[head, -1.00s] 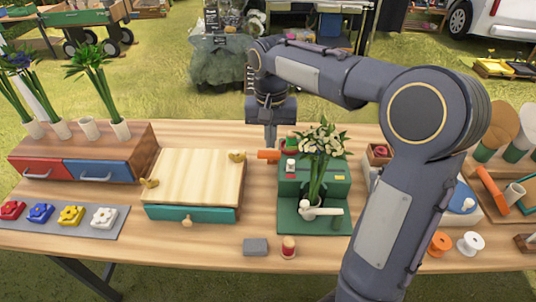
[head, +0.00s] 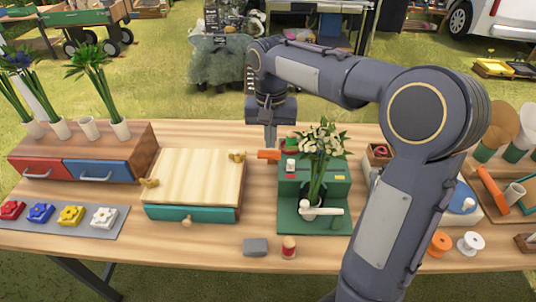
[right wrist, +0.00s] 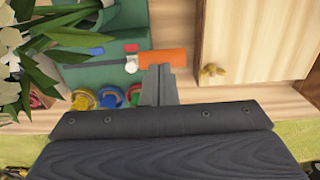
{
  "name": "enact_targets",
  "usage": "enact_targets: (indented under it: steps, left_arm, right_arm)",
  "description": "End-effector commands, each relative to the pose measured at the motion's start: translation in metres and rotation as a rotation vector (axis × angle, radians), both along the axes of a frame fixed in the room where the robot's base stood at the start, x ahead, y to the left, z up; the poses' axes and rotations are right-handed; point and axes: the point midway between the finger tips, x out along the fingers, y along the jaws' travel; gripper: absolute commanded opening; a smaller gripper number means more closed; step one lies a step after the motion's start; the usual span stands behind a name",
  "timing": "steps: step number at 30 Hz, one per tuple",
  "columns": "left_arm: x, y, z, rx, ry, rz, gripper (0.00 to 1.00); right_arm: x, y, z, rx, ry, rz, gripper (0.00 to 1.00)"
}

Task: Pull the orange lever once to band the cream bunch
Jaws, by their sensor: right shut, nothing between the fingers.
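The orange lever (head: 268,155) sticks out to the left from the green banding machine (head: 300,226). It also shows in the right wrist view (right wrist: 162,59). The cream bunch (head: 322,140), white flowers on green stems, stands upright in the machine behind a white arm. My right gripper (head: 270,142) is shut and empty, pointing down at the lever's far side. In the right wrist view its fingertips (right wrist: 159,70) are at the lever's edge; I cannot tell whether they touch it. My left gripper is not in view.
A wooden-topped box (head: 195,175) with a green drawer stands left of the machine. A grey block (head: 255,246) and a small red-banded spool (head: 289,247) lie in front. Colored spools (right wrist: 108,98) sit behind the machine. My right arm hides part of the table's right side.

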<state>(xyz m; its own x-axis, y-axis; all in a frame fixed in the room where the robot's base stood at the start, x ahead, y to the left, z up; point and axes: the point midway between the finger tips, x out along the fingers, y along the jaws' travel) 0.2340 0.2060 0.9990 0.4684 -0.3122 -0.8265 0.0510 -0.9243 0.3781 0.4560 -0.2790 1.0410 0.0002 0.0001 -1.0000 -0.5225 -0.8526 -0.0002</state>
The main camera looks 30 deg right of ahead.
Motion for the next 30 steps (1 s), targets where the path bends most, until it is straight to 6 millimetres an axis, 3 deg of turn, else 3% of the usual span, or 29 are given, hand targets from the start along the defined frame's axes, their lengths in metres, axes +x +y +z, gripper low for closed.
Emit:
enact_targets:
  steps: [20,30]
  left_arm:
    - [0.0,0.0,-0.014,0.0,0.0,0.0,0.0]
    - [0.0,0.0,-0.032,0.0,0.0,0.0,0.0]
  right_arm:
    - [0.0,0.0,-0.024,-0.001,0.0,-0.001,0.0]
    - [-0.014,0.007,-0.043,-0.004,0.0,-0.001,0.0]
